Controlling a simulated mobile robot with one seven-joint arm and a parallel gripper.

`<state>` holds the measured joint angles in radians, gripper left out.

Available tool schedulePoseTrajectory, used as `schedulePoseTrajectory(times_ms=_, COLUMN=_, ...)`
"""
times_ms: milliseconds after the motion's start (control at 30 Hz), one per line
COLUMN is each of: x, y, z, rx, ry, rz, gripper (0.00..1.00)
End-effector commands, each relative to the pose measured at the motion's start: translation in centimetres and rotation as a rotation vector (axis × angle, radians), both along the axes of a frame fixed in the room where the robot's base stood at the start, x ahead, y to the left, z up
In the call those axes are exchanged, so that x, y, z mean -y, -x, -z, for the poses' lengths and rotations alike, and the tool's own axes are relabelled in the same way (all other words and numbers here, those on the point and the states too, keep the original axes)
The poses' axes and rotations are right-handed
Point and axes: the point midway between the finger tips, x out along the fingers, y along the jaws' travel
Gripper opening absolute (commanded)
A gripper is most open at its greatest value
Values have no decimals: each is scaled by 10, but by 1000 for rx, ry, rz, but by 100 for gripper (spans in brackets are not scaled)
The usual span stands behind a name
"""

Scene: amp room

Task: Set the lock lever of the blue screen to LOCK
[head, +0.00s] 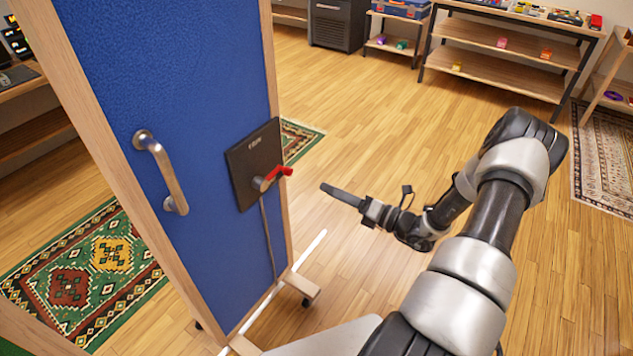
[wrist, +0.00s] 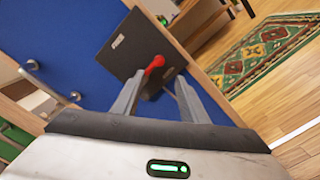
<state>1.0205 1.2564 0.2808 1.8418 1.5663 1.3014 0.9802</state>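The blue screen (head: 185,75) stands upright in a wooden frame at left in the head view. A black plate (head: 245,165) is fixed on it, also seen in the wrist view (wrist: 128,50). The red lock lever (head: 274,176) sits on the plate's lower right and points right and slightly up in the head view. Small lettering on the plate is too small to read. My gripper (head: 341,194) is apart from the lever, to its right in the head view. In the wrist view its fingers (wrist: 160,80) are spread and empty, with the red lever (wrist: 154,64) beyond, between the tips.
A metal pull handle (head: 162,170) sticks out of the screen left of the plate. A cable (head: 268,238) hangs below the plate. The screen stands on casters (head: 301,287). A patterned rug (head: 85,275) lies at left. Shelves (head: 505,50) stand far back; the floor between is clear.

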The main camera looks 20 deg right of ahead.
Motion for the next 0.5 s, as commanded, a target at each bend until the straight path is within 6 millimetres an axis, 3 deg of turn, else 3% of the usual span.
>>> schedulePoseTrajectory(times_ms=200, x=12, y=17, z=0, rx=-1, ry=0, rz=1, gripper=40)
schedulePoseTrajectory(times_ms=500, x=13, y=18, z=0, rx=0, ry=0, rz=0, gripper=40)
